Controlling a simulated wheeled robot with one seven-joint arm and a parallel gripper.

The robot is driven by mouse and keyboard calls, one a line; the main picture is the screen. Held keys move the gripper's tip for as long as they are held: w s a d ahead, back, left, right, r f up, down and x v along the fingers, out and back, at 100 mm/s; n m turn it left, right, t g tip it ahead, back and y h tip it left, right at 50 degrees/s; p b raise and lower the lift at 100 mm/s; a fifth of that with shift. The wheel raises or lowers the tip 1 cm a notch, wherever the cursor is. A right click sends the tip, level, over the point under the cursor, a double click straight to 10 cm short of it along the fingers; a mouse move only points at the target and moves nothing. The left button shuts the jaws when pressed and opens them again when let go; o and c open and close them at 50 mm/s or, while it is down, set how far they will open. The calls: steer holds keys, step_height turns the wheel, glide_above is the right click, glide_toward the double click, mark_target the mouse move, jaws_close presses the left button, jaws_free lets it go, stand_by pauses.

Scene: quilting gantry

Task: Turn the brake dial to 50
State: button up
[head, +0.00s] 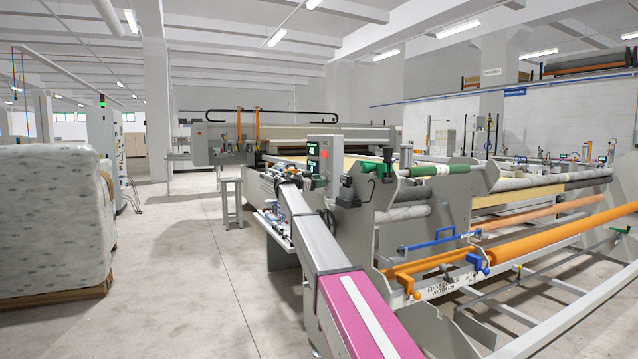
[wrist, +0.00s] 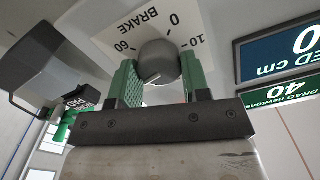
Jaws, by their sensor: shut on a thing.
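The brake dial is a dark grey round knob (wrist: 157,60) in the wrist view, on a white scale plate (wrist: 121,38) marked BRAKE, with 0, 10 and 60 readable and the other numbers hidden. The lettering appears upside down. My gripper (wrist: 158,66) has its two green ribbed fingers on either side of the knob, shut on it. A short pale mark shows on the knob's lower face; the scale number it points at cannot be told. A green display (wrist: 278,92) reads 40, DRAG newtons. In the head view my arm reaches the machine's side and the dial cannot be made out.
A blue display (wrist: 278,47), partly cut off, sits beside the plate. A dark housing (wrist: 45,65) is close on the left. In the head view the control box (head: 323,155) stands by my arm's end. A wrapped stack (head: 50,215) is left; the floor between is clear.

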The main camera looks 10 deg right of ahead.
steer(key=shift+s+f+m, duration=0.1)
steer(key=shift+f+m, duration=0.05)
steer(key=shift+m, duration=0.95)
steer(key=o, duration=0.9)
steer(key=shift+o, duration=0.2)
steer(key=shift+a, duration=0.15)
steer(key=v, duration=1)
steer(key=shift+a, duration=0.3)
steer(key=shift+s, duration=0.1)
